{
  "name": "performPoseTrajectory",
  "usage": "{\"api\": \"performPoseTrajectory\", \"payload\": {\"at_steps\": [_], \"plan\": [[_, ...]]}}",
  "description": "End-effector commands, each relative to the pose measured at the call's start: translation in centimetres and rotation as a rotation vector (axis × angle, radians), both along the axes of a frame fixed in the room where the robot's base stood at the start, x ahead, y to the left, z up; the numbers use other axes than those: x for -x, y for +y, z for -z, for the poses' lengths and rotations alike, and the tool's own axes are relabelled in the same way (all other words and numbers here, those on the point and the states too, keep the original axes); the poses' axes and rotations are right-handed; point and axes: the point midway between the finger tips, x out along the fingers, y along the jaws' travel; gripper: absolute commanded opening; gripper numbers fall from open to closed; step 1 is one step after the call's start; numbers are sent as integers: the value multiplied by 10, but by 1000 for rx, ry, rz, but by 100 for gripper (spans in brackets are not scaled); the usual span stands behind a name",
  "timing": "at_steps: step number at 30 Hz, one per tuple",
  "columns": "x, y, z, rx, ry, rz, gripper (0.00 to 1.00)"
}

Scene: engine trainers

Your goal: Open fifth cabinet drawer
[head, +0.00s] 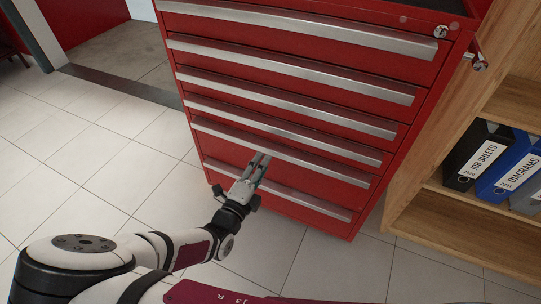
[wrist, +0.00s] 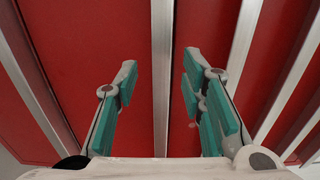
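A red cabinet (head: 424,125) stands ahead with a column of several drawers, each with a long silver handle strip along its top. All drawers look shut. The fifth drawer from the top (head: 225,149) has its handle (head: 330,171) low on the cabinet, above the bottom drawer's handle (head: 300,199). My gripper (head: 262,157) is at the fifth handle, near the middle of its length. In the wrist view my gripper (wrist: 160,78) is open, its teal-padded fingers apart on either side of a handle strip (wrist: 160,45). Contact with the handle cannot be told.
A wooden shelf (head: 470,210) with black and blue binders (head: 483,158) stands close on the cabinet's right. The tiled floor (head: 120,130) is clear to the left and in front of the cabinet. A doorway opening lies at the back left.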

Motion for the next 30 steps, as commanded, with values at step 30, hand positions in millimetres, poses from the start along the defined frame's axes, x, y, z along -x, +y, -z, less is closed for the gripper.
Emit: {"api": "performPoseTrajectory", "payload": {"at_steps": [30], "plan": [[-59, -22, 0, -2, 2, 1, 0]]}}
